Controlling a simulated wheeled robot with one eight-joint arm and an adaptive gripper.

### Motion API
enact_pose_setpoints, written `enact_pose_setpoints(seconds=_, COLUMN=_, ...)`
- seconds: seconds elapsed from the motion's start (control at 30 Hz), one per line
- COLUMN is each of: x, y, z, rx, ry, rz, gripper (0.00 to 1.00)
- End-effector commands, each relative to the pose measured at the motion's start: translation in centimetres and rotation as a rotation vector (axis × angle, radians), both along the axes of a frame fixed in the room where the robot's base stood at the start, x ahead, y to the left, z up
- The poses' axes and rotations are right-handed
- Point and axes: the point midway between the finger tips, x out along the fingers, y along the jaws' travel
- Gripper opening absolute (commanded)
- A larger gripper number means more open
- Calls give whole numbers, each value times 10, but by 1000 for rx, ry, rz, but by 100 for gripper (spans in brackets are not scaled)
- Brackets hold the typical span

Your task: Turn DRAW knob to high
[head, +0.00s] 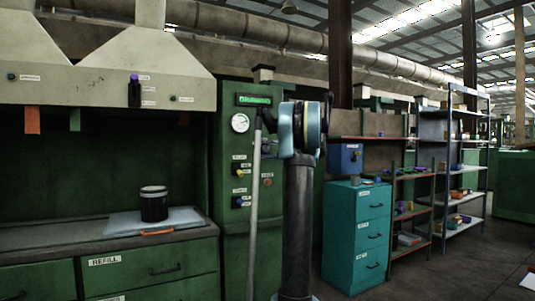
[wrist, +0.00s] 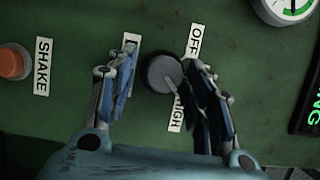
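The knob (wrist: 163,73) is dark grey and round, near the middle of the wrist view. A label reading OFF (wrist: 194,41) is at its upper right, and one reading HIGH (wrist: 177,108) is at its lower right, partly covered. Another label (wrist: 131,41) at its upper left is mostly hidden by a finger, so I cannot read it as DRAW. A pale pointer line on the knob seems to run toward the lower right. My gripper (wrist: 163,95) is open, one finger on each side of the knob. I cannot tell whether the right finger touches it.
An orange button (wrist: 14,62) labelled SHAKE (wrist: 42,66) is left of the knob. A gauge (wrist: 288,8) and a lit display (wrist: 310,110) are on the right. The head view shows the green panel (head: 228,225), a dark jar (head: 153,208) on the bench and a teal cabinet (head: 340,245).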

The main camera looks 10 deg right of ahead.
Motion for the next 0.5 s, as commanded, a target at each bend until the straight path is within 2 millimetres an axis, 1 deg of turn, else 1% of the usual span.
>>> enact_pose_setpoints(seconds=0.33, x=-1, y=1, z=2, rx=1, ry=-2, rz=3, gripper=52)
enact_pose_setpoints(seconds=0.5, x=-13, y=-9, z=2, rx=1, ry=-2, rz=1, gripper=52)
